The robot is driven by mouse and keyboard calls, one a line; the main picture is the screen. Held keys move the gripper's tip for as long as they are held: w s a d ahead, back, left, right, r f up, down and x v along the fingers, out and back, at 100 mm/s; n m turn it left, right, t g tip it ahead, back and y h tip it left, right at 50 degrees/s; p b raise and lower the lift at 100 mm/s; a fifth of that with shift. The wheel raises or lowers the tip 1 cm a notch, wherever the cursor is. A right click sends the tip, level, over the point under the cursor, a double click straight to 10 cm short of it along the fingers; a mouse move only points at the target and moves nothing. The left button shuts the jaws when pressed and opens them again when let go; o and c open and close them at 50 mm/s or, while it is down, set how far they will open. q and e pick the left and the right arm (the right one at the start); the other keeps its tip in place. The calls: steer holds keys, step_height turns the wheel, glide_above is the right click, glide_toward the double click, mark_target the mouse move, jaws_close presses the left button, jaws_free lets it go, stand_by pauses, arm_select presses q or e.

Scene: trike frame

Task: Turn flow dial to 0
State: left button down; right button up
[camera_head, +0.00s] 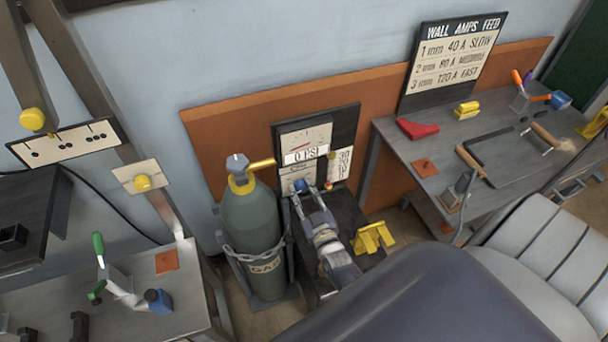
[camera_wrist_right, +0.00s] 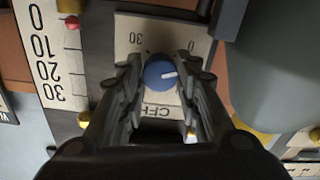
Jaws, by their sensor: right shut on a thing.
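The blue flow dial (camera_wrist_right: 158,76) sits on a cream panel (camera_wrist_right: 140,30) marked CFH and 30. Its white pointer line points to the right in the right wrist view. My right gripper (camera_wrist_right: 160,68) is shut on the dial, one finger on each side. In the head view my right gripper (camera_head: 305,193) reaches the lower part of the gauge board (camera_head: 318,122), and its fingers partly hide the dial (camera_head: 300,185). Much of the scale around the dial is hidden by the fingers. My left gripper is not in view.
A 0-to-30 scale strip (camera_wrist_right: 45,60) with a red ball (camera_wrist_right: 72,22) is beside the dial panel. A green gas cylinder (camera_head: 252,225) stands close left of my right arm. A yellow bracket (camera_head: 373,238) lies to its right. A workbench (camera_head: 450,200) with tools is further right.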

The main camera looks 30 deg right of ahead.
steer(key=shift+n, duration=2.2)
steer(key=o, duration=1.1)
steer(key=shift+c, duration=0.2)
steer(key=shift+s, duration=0.1)
steer(key=v, duration=1.2)
steer(key=shift+f, duration=0.2)
